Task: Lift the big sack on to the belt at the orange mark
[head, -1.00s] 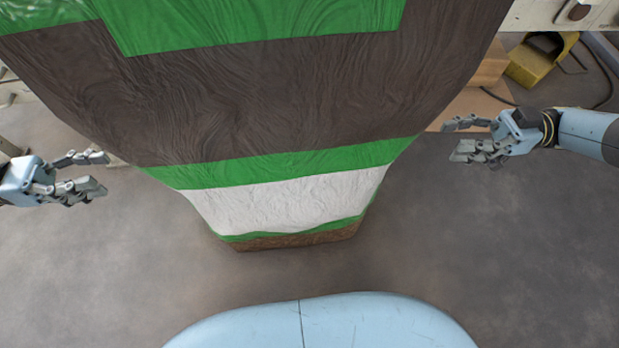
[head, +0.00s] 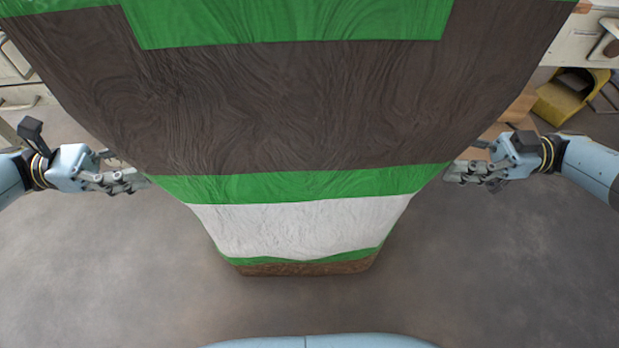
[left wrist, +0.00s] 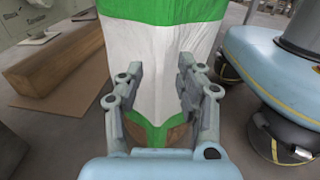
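The big sack (head: 300,105) stands upright in front of me in the head view, brown with green bands and a white band near its narrower brown base. Its top runs out of view. My left gripper (head: 143,180) is beside the sack's left edge at the lower green band, fingers apart and empty. My right gripper (head: 453,172) is at the right edge at about the same height, close to the sack; I cannot tell if it touches. In the left wrist view the sack (left wrist: 155,60) is beyond the open left fingers (left wrist: 160,85). The belt and orange mark are not clearly visible.
A yellow step-like object (head: 570,98) stands on the floor at the right, near pale machine panels. A brown block (left wrist: 60,62) lies on a flat brown sheet in the left wrist view. The grey floor (head: 510,270) around the sack's base is clear.

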